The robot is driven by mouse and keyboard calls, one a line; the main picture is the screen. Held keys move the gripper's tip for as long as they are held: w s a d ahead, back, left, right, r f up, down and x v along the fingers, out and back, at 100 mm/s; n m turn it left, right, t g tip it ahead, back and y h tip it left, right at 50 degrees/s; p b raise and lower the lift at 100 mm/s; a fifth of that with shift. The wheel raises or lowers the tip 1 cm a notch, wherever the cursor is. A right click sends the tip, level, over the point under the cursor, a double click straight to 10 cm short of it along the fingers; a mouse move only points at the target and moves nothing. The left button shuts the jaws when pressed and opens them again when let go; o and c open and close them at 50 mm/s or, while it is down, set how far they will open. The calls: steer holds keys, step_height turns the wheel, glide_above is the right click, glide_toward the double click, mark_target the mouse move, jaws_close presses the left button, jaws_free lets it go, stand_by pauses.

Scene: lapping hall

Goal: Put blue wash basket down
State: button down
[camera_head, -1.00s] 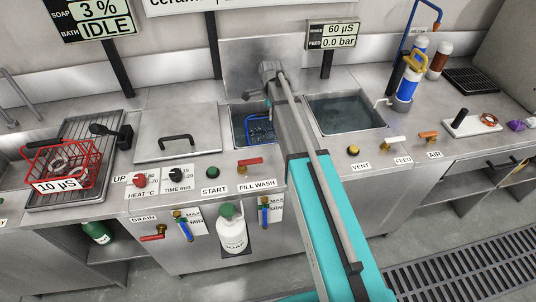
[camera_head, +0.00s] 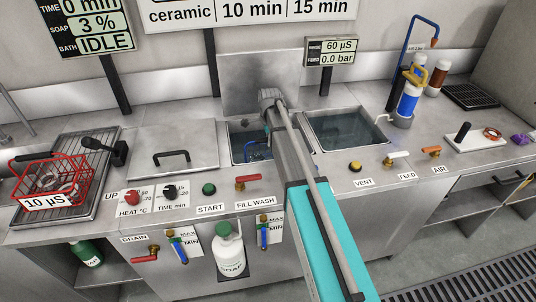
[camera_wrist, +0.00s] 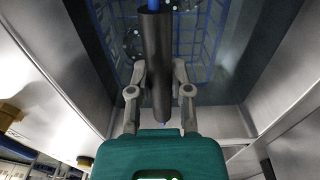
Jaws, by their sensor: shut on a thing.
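The blue wash basket (camera_head: 258,151) is down inside the open wash tank (camera_head: 238,126), partly hidden by my arm and the tank's front wall. In the wrist view the blue wire mesh of the basket (camera_wrist: 207,32) lies beyond my fingers, with small pale spots in it. My gripper (camera_wrist: 160,75) is shut on the basket's black handle (camera_wrist: 155,55), which stands between the two fingers. Whether the basket touches the tank floor I cannot tell.
A flat lid with a black handle (camera_head: 172,136) lies left of the tank. A red basket (camera_head: 55,178) stands on the drainer at far left. A water-filled rinse tank (camera_head: 345,132) is to the right. Valves and knobs line the front edge, including the red fill valve (camera_head: 247,184).

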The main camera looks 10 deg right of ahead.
steer(key=shift+f+b, duration=0.35)
steer(key=shift+f, duration=0.35)
steer(key=shift+f+b, duration=1.8)
steer(key=shift+b, duration=0.05)
steer(key=shift+f, duration=0.1)
steer(key=c, duration=0.5)
jaws_free()
steer(key=shift+c, duration=0.2)
steer(key=shift+r, duration=0.2)
step_height(320, 180, up, 12)
steer(key=p, duration=1.2)
steer(key=shift+s, duration=0.1)
